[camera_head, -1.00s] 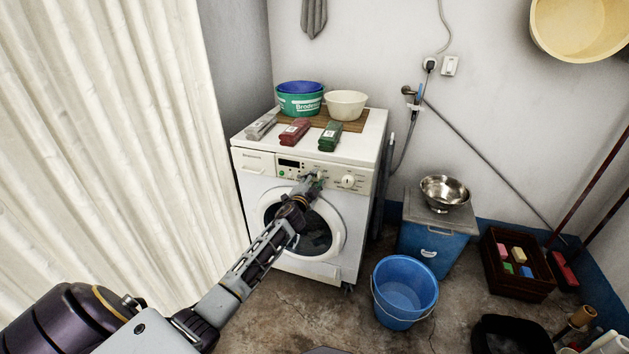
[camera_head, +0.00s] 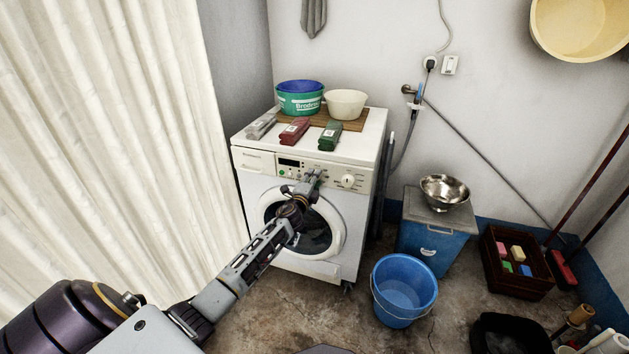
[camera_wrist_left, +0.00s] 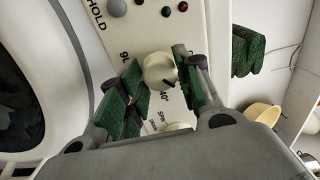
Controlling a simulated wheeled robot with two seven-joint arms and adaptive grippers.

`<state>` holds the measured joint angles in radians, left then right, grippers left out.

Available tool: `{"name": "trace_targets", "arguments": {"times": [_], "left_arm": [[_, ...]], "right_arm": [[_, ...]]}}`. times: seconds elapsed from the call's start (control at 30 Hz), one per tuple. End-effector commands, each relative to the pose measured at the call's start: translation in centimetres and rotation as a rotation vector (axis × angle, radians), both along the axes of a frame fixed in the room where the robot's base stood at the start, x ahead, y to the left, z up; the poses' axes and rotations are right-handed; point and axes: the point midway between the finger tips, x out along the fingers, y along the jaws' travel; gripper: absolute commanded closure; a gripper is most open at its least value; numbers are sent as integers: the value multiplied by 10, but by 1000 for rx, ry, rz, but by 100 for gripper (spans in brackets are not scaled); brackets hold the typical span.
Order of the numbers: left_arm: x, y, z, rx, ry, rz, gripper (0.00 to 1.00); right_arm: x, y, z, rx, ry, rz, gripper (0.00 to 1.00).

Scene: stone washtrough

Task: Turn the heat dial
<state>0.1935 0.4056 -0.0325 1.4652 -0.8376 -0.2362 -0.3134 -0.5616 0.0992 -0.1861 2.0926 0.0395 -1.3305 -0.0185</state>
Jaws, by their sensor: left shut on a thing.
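The white washing machine (camera_head: 258,208) stands against the wall, its control panel (camera_head: 287,172) facing me. My left gripper (camera_head: 315,174) is at the middle of this panel. In the left wrist view, a round cream dial (camera_wrist_left: 159,69) with a dark pointer mark sits between the green finger pads of my left gripper (camera_wrist_left: 160,80), with a "40°" marking beside it. The gripper is shut on this dial. In the head view the gripper hides most of it. Another dial (camera_head: 348,181) is on the panel to the right and is free. My right gripper is not in view.
Brush-like blocks, a green tub (camera_head: 300,104) and a cream bowl (camera_head: 346,104) stand on the machine's top. A blue bucket (camera_head: 404,290) and a blue cabinet (camera_head: 423,247) stand to the right. A pale curtain (camera_head: 110,130) hangs at the left.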

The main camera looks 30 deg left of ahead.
Motion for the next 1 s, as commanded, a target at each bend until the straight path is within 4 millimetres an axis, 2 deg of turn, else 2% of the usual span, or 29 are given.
{"name": "trace_targets", "arguments": {"times": [0.2,0.23,0.4,1.0], "left_arm": [[0,0,-1,-1,2,1,90],[0,0,-1,-1,2,1,65],[0,0,-1,-2,1,1,44],[-7,-1,-1,-2,1,1,44]], "right_arm": [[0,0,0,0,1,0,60],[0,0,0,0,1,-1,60],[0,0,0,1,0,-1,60],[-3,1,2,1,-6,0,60]]}}
